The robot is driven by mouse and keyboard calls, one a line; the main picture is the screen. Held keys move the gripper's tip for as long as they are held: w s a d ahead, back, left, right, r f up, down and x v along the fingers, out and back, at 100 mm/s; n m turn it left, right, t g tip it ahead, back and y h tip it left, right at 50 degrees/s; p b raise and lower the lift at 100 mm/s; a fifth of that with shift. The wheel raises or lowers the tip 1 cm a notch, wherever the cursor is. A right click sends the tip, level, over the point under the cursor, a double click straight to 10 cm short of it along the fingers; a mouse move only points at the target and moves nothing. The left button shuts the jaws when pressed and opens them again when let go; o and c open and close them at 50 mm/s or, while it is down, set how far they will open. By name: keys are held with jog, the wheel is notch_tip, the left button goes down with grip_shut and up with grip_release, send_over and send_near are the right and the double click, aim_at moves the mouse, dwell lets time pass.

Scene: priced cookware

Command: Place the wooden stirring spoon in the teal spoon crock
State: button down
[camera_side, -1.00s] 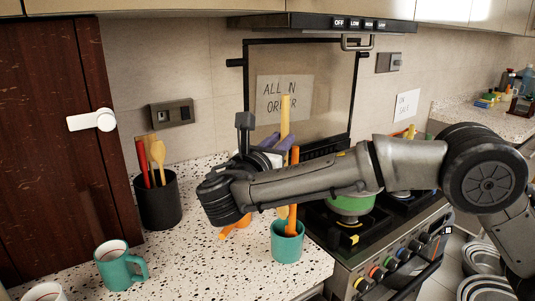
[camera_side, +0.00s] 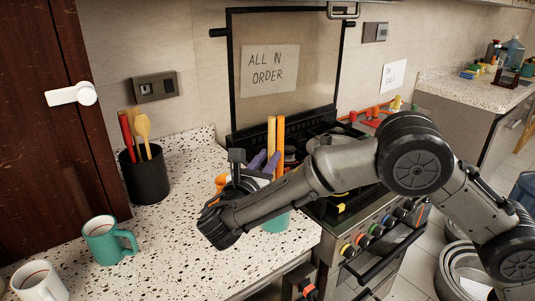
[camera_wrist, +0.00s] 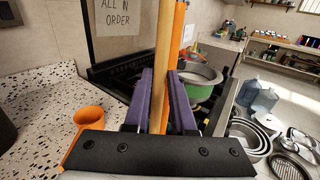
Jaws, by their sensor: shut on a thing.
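My gripper (camera_side: 264,166) has purple fingers and is shut on the pale wooden spoon's handle (camera_side: 271,134). The spoon stands about upright, with its top level with an orange handle (camera_side: 280,135) close beside it. In the wrist view the spoon handle (camera_wrist: 162,62) rises between the fingers (camera_wrist: 165,100), with the orange handle (camera_wrist: 178,50) just to its right. The teal spoon crock (camera_side: 276,224) stands on the counter below my gripper, mostly hidden behind my arm. The spoon's lower end is hidden, so I cannot tell how deep it sits.
An orange cup-like utensil (camera_wrist: 88,117) is beside my gripper. A black crock (camera_side: 146,178) with red and wooden utensils, a teal mug (camera_side: 103,243) and a white mug (camera_side: 38,283) stand left on the speckled counter. The stove (camera_side: 350,238) is right. Bare counter lies between.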

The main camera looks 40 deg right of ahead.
jog(key=shift+f, duration=0.1)
jog(key=shift+f, duration=0.1)
jog(key=c, duration=0.8)
grip_release()
jog(key=shift+o, duration=0.2)
jog(key=v, duration=1.3)
jog(key=shift+s+a, duration=0.25)
jog(key=shift+a, duration=0.1)
